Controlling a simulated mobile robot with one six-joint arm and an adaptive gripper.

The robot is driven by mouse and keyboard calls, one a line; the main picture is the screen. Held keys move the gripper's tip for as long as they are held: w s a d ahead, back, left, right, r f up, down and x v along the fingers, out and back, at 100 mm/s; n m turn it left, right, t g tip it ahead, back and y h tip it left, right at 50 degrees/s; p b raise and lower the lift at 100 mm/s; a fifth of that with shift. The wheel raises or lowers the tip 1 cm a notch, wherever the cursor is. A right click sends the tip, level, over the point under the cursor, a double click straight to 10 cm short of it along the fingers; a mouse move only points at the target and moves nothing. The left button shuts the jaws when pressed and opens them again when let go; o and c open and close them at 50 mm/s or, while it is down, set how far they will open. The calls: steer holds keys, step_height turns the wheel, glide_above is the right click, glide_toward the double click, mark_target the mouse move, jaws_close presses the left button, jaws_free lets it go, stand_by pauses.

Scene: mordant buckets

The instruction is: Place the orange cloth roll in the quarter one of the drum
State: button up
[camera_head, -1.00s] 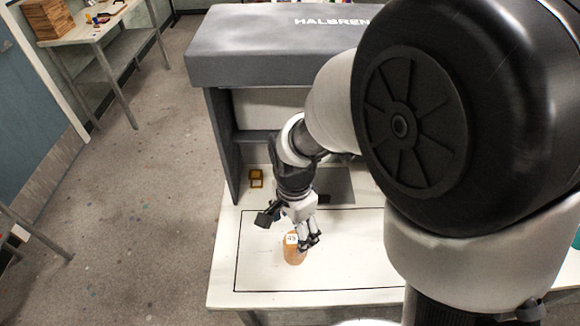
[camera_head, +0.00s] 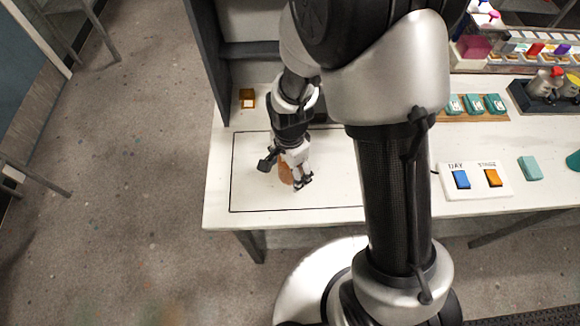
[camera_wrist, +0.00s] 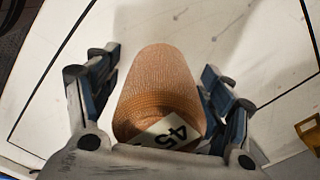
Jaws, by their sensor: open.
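The orange cloth roll (camera_head: 285,173) stands on the white tabletop inside a black outlined rectangle, partly hidden behind my gripper (camera_head: 299,181) in the head view. In the wrist view the roll (camera_wrist: 158,88) shows woven orange cloth and a white label reading 45 on its near end. My gripper (camera_wrist: 160,68) is open, with one finger on each side of the roll. A gap shows at the left finger; the right finger is close to the roll, and I cannot tell whether it touches. I cannot make out a drum with quarters in these views.
A white panel (camera_head: 473,181) with blue and orange buttons lies to the right, beside a teal block (camera_head: 529,168). A dark tray (camera_head: 548,98) with bottles is at the back right. The tabletop around the roll is clear.

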steer(key=shift+f, duration=0.1)
steer(key=c, duration=1.3)
